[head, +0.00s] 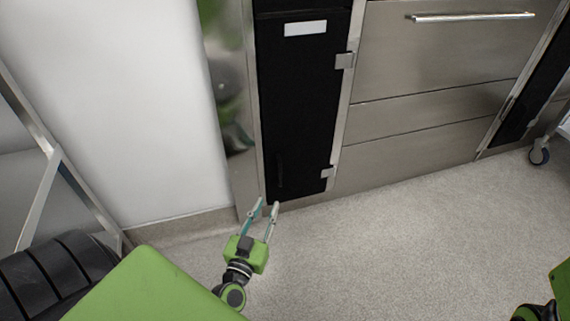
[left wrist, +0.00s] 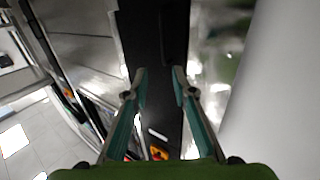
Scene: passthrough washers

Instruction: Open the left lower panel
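The left lower panel (head: 300,105) is a tall, narrow black door with a white label near its top and metal hinges on its right edge. It looks shut. A slim dark handle (head: 280,170) stands upright low on its left side. In the left wrist view the black panel (left wrist: 143,45) runs up the middle, with the dark handle (left wrist: 166,38) beyond the fingertips. My left gripper (head: 265,206) is open and empty, with its fingers pointing at the panel's lower end, below the handle in the picture.
A stainless steel front (head: 430,125) with a bar handle (head: 470,17) is right of the panel. A white wall (head: 110,100) and a metal frame (head: 45,200) stand to the left. A caster wheel (head: 540,152) is at the far right. The grey floor (head: 400,240) in front is clear.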

